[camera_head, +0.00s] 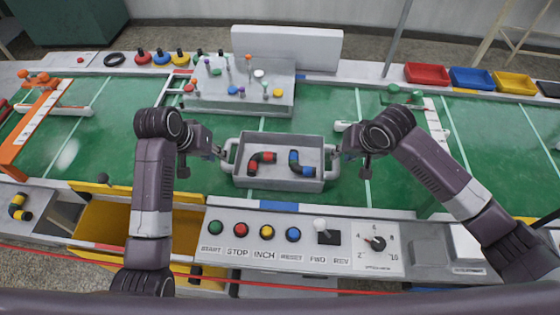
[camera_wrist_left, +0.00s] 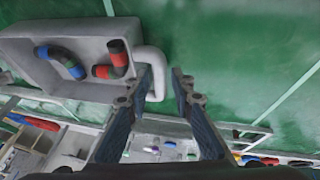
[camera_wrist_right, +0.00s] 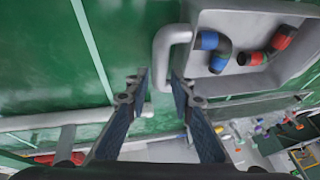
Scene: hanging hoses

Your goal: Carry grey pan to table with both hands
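The grey pan (camera_head: 280,182) sits on the green work surface in the middle of the head view, with a handle at each end. It holds a red-and-black hose elbow (camera_head: 261,162) and a blue-and-black hose elbow (camera_head: 300,165). My left gripper (camera_head: 220,154) is open at the pan's left handle (camera_wrist_left: 156,68), which lies by the fingertips, nearer one finger. My right gripper (camera_head: 337,155) is open at the right handle (camera_wrist_right: 160,58), which lies just ahead of and between the fingertips. I cannot tell whether any finger touches a handle.
A grey fixture (camera_head: 245,95) with coloured pegs stands behind the pan. A control panel (camera_head: 290,243) with buttons and a dial lies in front. Red (camera_head: 427,74), blue (camera_head: 471,78) and yellow (camera_head: 514,84) bins line the back right.

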